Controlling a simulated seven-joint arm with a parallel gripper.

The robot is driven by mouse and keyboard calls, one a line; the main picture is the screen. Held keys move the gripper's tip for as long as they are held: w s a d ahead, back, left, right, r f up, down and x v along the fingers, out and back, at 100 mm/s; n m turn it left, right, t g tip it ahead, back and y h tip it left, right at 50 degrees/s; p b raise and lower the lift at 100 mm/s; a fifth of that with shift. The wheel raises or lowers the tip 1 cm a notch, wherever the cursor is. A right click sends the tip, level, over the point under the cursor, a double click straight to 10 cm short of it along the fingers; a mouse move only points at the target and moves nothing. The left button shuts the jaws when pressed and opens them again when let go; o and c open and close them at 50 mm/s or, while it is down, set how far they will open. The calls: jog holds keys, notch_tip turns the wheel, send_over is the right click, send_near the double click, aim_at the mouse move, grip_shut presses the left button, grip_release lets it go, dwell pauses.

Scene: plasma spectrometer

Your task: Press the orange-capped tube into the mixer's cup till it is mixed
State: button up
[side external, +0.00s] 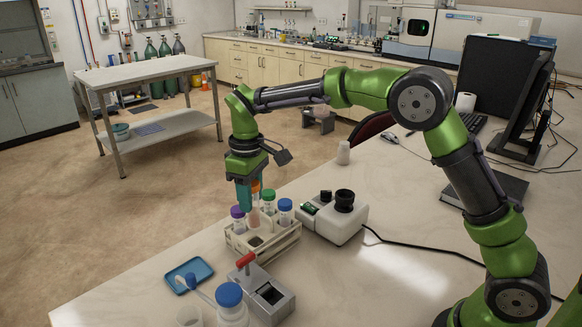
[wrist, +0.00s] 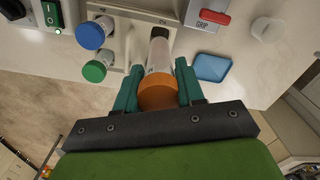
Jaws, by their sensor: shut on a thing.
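The orange-capped tube (side external: 254,214) is upright at the rack (side external: 265,252), among the other capped tubes. My gripper (side external: 250,192) points down and is shut on it. In the wrist view, the teal fingers of my gripper (wrist: 158,88) stand on both sides of the orange cap (wrist: 157,92), and the clear tube body (wrist: 159,55) reaches toward the rack. I cannot tell whether its lower end is still in a hole or just above. The white mixer (side external: 336,222) stands right of the rack, with its black cup (side external: 344,200) on top, empty as far as I see.
Purple (side external: 237,212), green (side external: 268,195) and blue (side external: 285,205) capped tubes stand in the rack close by. A grey block with a red handle (side external: 246,260), a blue tray (side external: 190,274) and a blue-capped bottle (side external: 230,296) are in front. A green-lit switch (wrist: 51,14) is on the mixer.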

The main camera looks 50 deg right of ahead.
dwell(0.3)
notch_tip(320, 180, up, 13)
jog(key=s+d+m, duration=0.3)
jog(key=s+d, duration=0.1)
jog(key=d, duration=0.8)
jog(key=s+d+m, duration=0.3)
jog(key=s+d, duration=0.1)
jog(key=d, duration=0.7)
jog(key=shift+s+f, duration=0.15)
jog(key=shift+f, duration=2.9)
jog(key=shift+s+f, duration=0.15)
jog(key=shift+f, duration=2.9)
jog(key=shift+f, duration=0.5)
